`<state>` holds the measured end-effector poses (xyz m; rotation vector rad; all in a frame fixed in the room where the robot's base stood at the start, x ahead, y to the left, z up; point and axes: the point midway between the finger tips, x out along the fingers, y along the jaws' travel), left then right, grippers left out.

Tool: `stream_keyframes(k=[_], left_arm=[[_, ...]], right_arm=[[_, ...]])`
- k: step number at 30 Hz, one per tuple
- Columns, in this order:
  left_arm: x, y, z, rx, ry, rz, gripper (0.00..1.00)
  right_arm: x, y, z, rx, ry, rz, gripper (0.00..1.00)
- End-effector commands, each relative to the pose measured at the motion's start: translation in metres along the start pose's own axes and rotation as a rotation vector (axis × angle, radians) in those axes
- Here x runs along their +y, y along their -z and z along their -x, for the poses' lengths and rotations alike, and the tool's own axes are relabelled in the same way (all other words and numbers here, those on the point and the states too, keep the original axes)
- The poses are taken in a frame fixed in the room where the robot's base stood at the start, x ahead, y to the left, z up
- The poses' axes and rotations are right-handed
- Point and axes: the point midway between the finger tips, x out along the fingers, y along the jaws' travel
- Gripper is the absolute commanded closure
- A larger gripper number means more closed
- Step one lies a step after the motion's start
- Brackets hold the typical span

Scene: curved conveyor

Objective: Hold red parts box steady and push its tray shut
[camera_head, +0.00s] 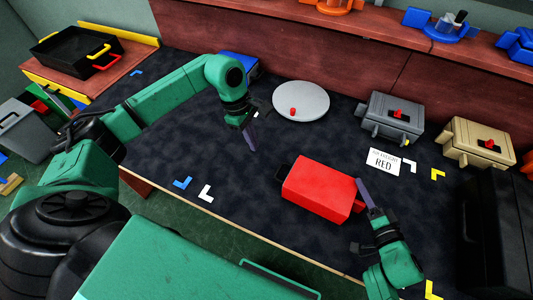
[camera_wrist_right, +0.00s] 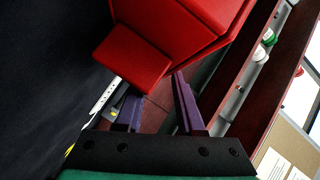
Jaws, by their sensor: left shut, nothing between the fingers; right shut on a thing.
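My left gripper (camera_head: 252,143) is shut and empty above the mat, left of and beyond the box.
A card reading RED (camera_head: 383,162) lies right of the box. A grey box (camera_head: 392,117), a tan box (camera_head: 478,143) and a round grey plate (camera_head: 301,101) stand farther back. A dark case (camera_head: 485,225) is at right. Mat left of the box is mostly clear.

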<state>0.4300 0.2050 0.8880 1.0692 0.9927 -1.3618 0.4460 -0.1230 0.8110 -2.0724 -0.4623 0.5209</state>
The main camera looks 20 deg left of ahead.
Motion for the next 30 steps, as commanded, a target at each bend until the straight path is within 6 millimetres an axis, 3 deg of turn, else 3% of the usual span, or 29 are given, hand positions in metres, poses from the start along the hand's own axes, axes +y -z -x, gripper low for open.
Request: stream_keyframes(k=[1,8,9,11,12,30], left_arm=[[0.0002,0.0005,0.0025,0.001,-0.001,0.0,1.0],[0.0001,0.0006,0.005,0.001,-0.001,0.001,1.0],[0.0002,0.0007,0.005,0.001,-0.001,0.001,1.0],[0.0002,0.0007,0.0049,0.001,-0.001,0.001,1.0],[0.0002,0.0007,0.0049,0.001,-0.001,0.001,1.0],[0.0002,0.0005,0.0056,0.001,0.0,0.001,1.0]], right_arm=[[0.0108,-0.0096,0.0022,-0.015,-0.026,-0.005,1.0],[0.0108,-0.0095,0.0022,-0.015,-0.026,-0.004,1.0],[0.0107,-0.0095,0.0022,-0.015,-0.026,-0.004,0.55],[0.0107,-0.0094,0.0022,-0.015,-0.026,-0.004,0.32],[0.0104,-0.009,0.0021,-0.014,-0.025,-0.004,0.28],[0.0063,-0.004,0.0071,-0.006,-0.016,-0.003,0.28]])
